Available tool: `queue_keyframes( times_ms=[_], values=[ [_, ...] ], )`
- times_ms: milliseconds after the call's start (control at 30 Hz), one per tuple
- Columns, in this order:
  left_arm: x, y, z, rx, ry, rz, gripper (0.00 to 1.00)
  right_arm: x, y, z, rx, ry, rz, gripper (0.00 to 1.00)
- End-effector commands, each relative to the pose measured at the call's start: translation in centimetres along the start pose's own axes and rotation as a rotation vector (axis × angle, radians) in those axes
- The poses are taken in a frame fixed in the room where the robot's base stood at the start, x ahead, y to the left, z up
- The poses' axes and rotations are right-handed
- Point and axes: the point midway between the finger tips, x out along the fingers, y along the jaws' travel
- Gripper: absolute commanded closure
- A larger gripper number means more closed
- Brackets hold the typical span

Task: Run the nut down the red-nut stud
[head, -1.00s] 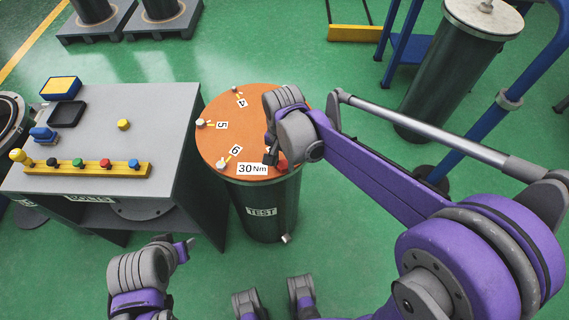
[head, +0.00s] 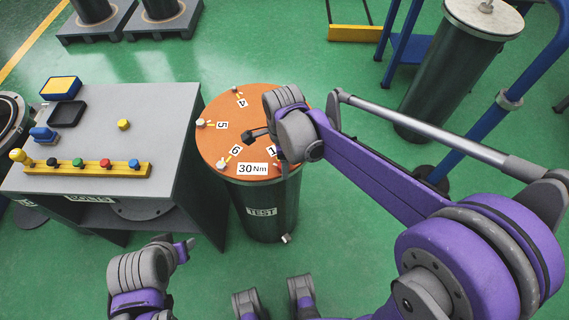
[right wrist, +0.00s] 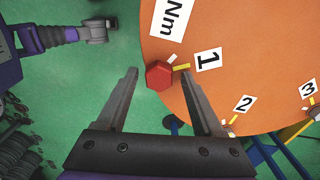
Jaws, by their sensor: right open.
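The red nut (right wrist: 159,75) is a hexagonal piece at the rim of the orange flange (right wrist: 215,75), beside the label 1 (right wrist: 208,60), in the right wrist view. My right gripper (right wrist: 160,71) is open, with one finger on each side of the nut and gaps between. Whether the nut sits below the fingertips, and how far down its stud it is, I cannot tell. In the head view one dark finger of the right gripper shows over the orange flange (head: 222,125), and the nut is mostly hidden. My left gripper (head: 187,243) is away at the lower left; its opening is unclear.
Other studs stand around the flange rim by labels 4, 5 and 6. A grey bench (head: 170,120) at left carries a yellow rack (head: 90,169) with coloured knobs. A dark cylinder (head: 440,85) and blue frame stand at right. Green floor is clear in front.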

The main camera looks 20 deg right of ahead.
Motion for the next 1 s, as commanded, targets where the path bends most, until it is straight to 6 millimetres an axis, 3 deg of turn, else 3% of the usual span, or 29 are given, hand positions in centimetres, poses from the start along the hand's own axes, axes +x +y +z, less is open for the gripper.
queue_keyframes(
  times_ms=[167, 833, 1000],
  values=[
    [-0.3, 0.0, -0.2, 0.000, 0.001, 0.000, 0.50, -0.4, 0.0, 0.0, -0.001, 0.000, 0.000, 0.31],
    [-3.7, 0.0, -2.6, 0.000, 0.017, 0.000, 0.50, -5.8, 0.0, 0.0, -0.002, 0.000, -0.001, 0.31],
    [-3.9, 0.0, -2.8, 0.000, 0.018, 0.000, 0.50, -6.1, 0.0, 0.0, -0.002, 0.000, 0.000, 0.31]
  ],
)
